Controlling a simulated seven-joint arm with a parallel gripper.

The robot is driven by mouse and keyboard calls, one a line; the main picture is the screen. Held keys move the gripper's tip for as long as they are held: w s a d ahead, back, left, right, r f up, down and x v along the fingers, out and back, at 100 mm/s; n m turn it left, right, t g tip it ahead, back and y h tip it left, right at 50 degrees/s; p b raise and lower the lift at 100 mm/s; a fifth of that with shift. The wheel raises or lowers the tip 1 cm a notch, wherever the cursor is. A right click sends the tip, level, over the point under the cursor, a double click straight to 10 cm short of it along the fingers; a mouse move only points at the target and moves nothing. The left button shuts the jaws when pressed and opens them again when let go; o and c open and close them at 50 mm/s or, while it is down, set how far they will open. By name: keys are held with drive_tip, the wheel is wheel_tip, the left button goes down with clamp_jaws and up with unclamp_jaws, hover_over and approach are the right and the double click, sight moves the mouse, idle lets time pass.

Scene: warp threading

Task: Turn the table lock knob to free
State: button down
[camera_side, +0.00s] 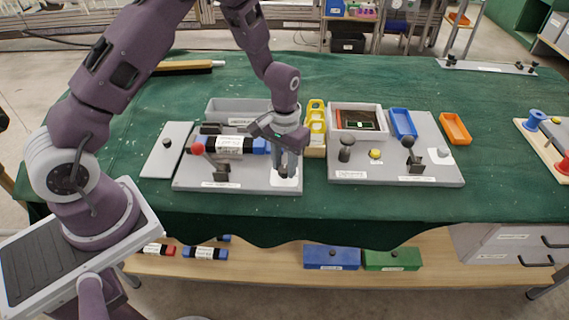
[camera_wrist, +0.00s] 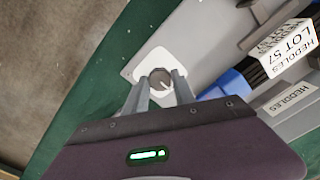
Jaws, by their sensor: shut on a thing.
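The lock knob (camera_wrist: 160,77) is a small round grey-brown knob with a pale pointer mark, on a white plate (camera_wrist: 145,68) at the corner of a grey board. In the wrist view the mark points toward the lower right. My gripper (camera_wrist: 161,86) has one finger on each side of the knob and is shut on it. In the side view my gripper (camera_side: 284,168) points straight down over the white plate (camera_side: 290,182), at the front right of the left grey board (camera_side: 240,185). The fingers mostly hide the knob there.
A red-ball lever (camera_side: 198,149) and a box labelled heddles (camera_side: 228,145) stand left of my gripper. Yellow pieces (camera_side: 316,118) stand behind it to the right. The right grey board (camera_side: 400,175) carries a black knob (camera_side: 346,149), a yellow button (camera_side: 376,154) and a black-ball lever (camera_side: 409,144).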

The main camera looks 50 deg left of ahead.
sight(284, 169)
idle(0.3)
drive_tip(key=c, duration=1)
unclamp_jaws()
drive_tip(key=shift+c, duration=0.2)
wheel_tip(284, 169, up, 7)
drive_tip(key=shift+r, duration=0.1)
drive_tip(key=s+d+r+m+t, duration=0.1)
drive_tip(key=s+r, duration=0.3)
drive_tip(key=r, duration=0.5)
drive_tip(key=s+d+r+t, duration=0.1)
drive_tip(key=s+r+t, duration=0.1)
drive_tip(key=s+r, duration=0.45)
drive_tip(key=s+r+t, duration=0.1)
drive_tip(key=s+r, duration=0.2)
drive_tip(key=s, duration=0.4)
drive_tip(key=s+r+m+t, duration=0.1)
drive_tip(key=s+r, duration=0.2)
drive_tip(key=s, duration=0.4)
drive_tip(key=shift+r+t, duration=0.3)
drive_tip(key=shift+r, duration=0.1)
